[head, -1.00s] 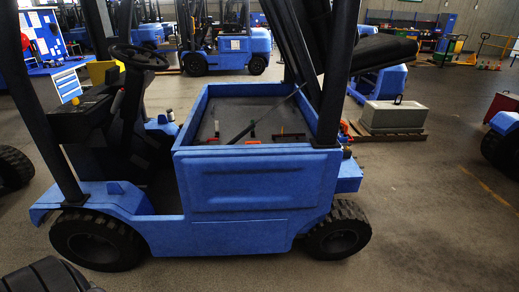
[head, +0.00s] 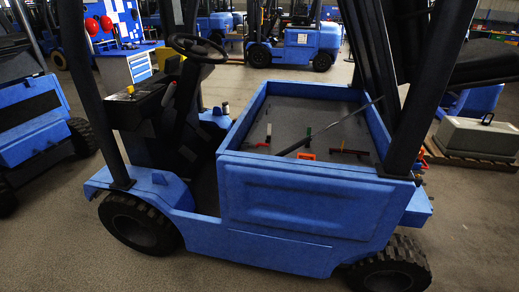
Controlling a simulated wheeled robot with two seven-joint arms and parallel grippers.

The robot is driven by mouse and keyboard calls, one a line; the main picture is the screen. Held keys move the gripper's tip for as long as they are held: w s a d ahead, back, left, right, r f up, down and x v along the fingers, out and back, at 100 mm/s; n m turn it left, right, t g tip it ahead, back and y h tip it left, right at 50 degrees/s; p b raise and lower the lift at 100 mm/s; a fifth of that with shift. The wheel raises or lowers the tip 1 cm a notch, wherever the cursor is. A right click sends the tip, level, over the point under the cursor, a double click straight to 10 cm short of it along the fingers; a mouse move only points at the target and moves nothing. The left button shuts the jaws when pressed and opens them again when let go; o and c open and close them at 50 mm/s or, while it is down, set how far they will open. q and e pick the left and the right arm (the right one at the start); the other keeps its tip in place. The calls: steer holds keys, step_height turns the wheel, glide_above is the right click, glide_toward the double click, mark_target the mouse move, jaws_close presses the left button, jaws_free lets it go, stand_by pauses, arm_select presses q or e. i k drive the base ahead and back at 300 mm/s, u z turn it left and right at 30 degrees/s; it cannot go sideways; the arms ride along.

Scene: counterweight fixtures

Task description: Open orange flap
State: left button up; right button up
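A blue forklift (head: 310,215) fills the middle of the head view, with its open-topped rear compartment (head: 237,133) facing up. A small orange piece (head: 306,156) lies inside near the front wall of the compartment; I cannot tell whether it is the orange flap. A dark rod (head: 330,128) slants across the compartment. Neither of my grippers is in view.
A steering wheel (head: 198,48) and dark console stand at the forklift's left. A grey block (head: 478,138) rests on a pallet at the right. Another blue vehicle (head: 38,118) stands at the left edge. Bare floor (head: 470,220) shows at the lower right.

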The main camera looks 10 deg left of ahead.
mark_target(300, 156)
steer(key=u, duration=0.25)
steer(key=i, duration=1.35)
steer(key=z, duration=0.65)
